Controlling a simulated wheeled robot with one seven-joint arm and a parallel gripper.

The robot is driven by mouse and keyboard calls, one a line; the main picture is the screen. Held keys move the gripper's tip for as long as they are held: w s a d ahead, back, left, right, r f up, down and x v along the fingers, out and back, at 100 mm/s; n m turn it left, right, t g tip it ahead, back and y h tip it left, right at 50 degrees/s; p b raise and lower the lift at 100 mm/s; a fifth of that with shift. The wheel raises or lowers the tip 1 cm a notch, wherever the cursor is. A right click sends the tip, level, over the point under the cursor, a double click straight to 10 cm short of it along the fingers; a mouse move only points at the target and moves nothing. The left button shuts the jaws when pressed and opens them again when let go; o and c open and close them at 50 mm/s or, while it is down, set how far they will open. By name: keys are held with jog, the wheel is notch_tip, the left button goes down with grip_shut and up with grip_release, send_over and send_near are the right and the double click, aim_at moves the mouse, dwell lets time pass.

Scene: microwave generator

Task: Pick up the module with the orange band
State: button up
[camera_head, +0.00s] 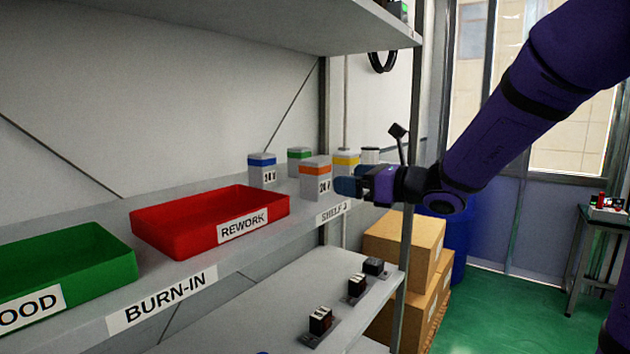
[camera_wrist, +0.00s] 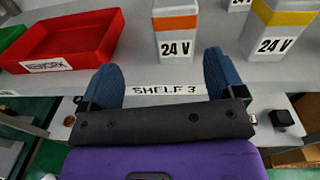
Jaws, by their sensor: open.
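The module with the orange band (camera_head: 315,178) stands upright near the front edge of the shelf, right of the red bin. It is a pale box with an orange stripe and a "24 V" label. In the wrist view the orange-banded module (camera_wrist: 176,32) stands beyond my fingertips, roughly centred between them. My gripper (camera_head: 345,186) is just to the right of the module in the head view. In the wrist view my gripper (camera_wrist: 160,75) has its two blue fingers spread wide with nothing between them.
A yellow-banded module (camera_head: 345,162) stands close by; it also shows right in the wrist view (camera_wrist: 278,30). Blue-banded (camera_head: 262,172) and green-banded (camera_head: 298,160) modules stand behind. A red REWORK bin (camera_head: 165,240) and a green bin (camera_head: 90,262) are left. A shelf above overhangs.

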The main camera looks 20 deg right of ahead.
aim_at(325, 171)
jog(key=shift+m+t, duration=0.5)
jog(key=shift+m, duration=0.2)
jog(key=x, duration=0.3)
jog(key=d+x, duration=0.1)
jog(key=x, duration=0.3)
jog(key=w+x, duration=0.1)
jog(key=x, duration=0.3)
jog(key=shift+d, duration=0.1)
jog(key=c, duration=1.1)
jog(key=shift+c, duration=0.2)
jog(key=shift+r, duration=0.1)
